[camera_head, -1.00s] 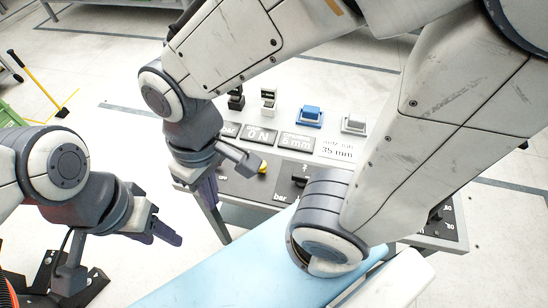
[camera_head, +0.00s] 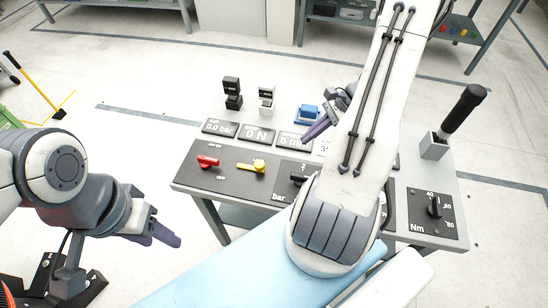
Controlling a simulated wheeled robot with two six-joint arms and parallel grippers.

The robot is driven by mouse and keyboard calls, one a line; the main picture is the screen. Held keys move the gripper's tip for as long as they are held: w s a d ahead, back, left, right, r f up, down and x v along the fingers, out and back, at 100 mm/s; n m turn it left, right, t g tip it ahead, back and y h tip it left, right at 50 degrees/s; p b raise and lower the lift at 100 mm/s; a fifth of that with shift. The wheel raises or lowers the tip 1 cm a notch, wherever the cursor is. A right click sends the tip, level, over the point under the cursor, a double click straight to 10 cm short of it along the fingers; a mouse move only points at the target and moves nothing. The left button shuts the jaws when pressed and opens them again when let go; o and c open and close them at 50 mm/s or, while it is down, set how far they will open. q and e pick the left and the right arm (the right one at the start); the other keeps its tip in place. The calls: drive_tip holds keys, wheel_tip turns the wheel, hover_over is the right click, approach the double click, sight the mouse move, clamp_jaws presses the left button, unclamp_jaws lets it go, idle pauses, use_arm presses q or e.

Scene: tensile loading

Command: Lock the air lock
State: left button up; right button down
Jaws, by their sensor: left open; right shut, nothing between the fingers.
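The panel on the grey bench carries a red rotary handle (camera_head: 208,161) with ON/OFF lettering around it. To its right is a yellow handle (camera_head: 252,166) with its own position marks. I cannot read which one is labelled as the air lock. My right gripper (camera_head: 312,134) is shut and empty, above the back part of the bench near the blue button, right of and apart from both handles. My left gripper (camera_head: 168,238) is open and empty, low at the left, in front of the bench and apart from it.
Behind the handles stand the bar display (camera_head: 220,128), the newton display (camera_head: 258,135), a black switch (camera_head: 232,92), a white switch (camera_head: 267,98) and a blue button (camera_head: 306,113). A black knob (camera_head: 298,178) is right of the yellow handle. A black lever (camera_head: 463,108) rises at the right.

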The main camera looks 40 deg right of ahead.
drive_tip(key=shift+s+d+f+m, duration=0.15)
drive_tip(key=shift+d+m, duration=0.15)
drive_tip(key=x, duration=1)
drive_tip(key=shift+a+p, duration=0.1)
drive_tip(key=shift+p, duration=0.2)
drive_tip(key=shift+w+a+f+p, duration=0.15)
drive_tip(key=shift+w+a, duration=0.25)
drive_tip(key=shift+a, duration=0.5)
drive_tip(key=shift+w+a+p, duration=0.25)
drive_tip(key=shift+w+a, duration=0.1)
drive_tip(key=shift+a, duration=0.55)
